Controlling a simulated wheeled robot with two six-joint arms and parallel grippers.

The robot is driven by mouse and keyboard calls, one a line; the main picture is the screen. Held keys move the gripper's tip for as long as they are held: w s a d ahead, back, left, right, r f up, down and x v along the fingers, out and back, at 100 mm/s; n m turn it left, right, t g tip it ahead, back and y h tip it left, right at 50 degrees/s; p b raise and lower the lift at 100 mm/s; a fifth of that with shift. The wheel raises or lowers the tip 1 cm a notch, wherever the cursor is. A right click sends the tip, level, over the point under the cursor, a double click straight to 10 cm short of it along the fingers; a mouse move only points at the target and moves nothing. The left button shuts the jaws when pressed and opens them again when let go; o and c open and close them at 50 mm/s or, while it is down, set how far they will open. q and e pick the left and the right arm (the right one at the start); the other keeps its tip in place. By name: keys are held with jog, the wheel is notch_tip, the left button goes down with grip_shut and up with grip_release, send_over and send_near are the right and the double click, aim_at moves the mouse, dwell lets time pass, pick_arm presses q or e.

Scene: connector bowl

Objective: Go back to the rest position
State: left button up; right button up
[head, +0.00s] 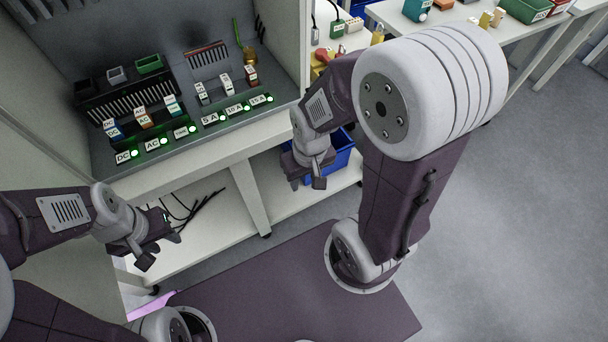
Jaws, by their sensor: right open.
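My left gripper (158,250) hangs in front of the workbench's lower left part, clear of the bench top. Its fingers are small and partly hidden by its own body, so I cannot tell whether they are open or shut. My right gripper (306,184) is open and hangs in front of the bench's right end. A blue bin (343,160) shows behind it, partly hidden by my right arm. I see nothing held in the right gripper.
The workbench (215,154) carries a panel (190,140) with labelled connectors and green lights. Black cables (203,203) hang below its front edge. A side table (478,22) at the back right holds bins and small parts. The grey floor (510,220) at right is clear.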

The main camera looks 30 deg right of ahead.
notch_tip(320, 180, up, 13)
jog(key=p, duration=1.3)
jog(key=shift+r, duration=0.1)
